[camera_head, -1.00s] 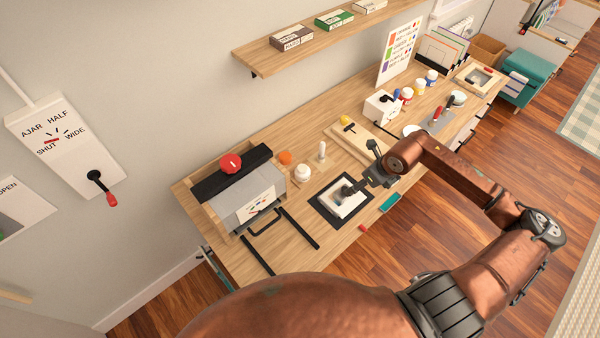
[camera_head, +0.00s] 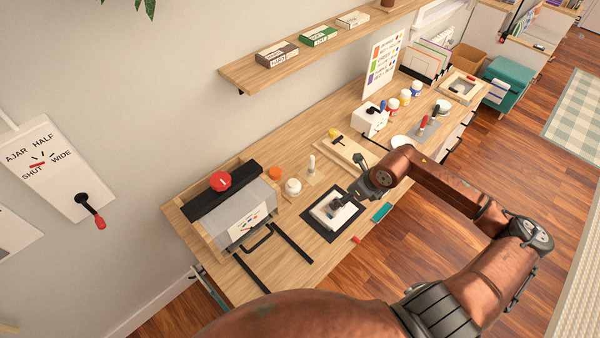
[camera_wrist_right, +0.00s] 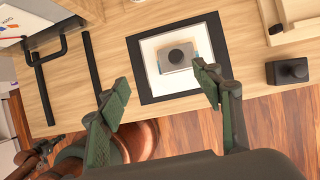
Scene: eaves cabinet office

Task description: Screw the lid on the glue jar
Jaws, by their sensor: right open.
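A small white jar (camera_head: 292,187), which looks like the glue jar, stands on the wooden desk right of the grey box. An orange disc (camera_head: 275,173), perhaps its lid, lies just behind it; neither shows in the right wrist view. A small block with a round black knob (camera_wrist_right: 177,57) lies on the mat beyond the fingertips. My left gripper is not in view.
A grey box with a red knob (camera_head: 220,181) stands left of the jar. A pale upright item (camera_head: 311,165) stands right of it. A wooden board (camera_head: 345,150), a white box (camera_head: 369,120) and paint pots (camera_head: 405,97) are farther right. A shelf (camera_head: 290,62) hangs above.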

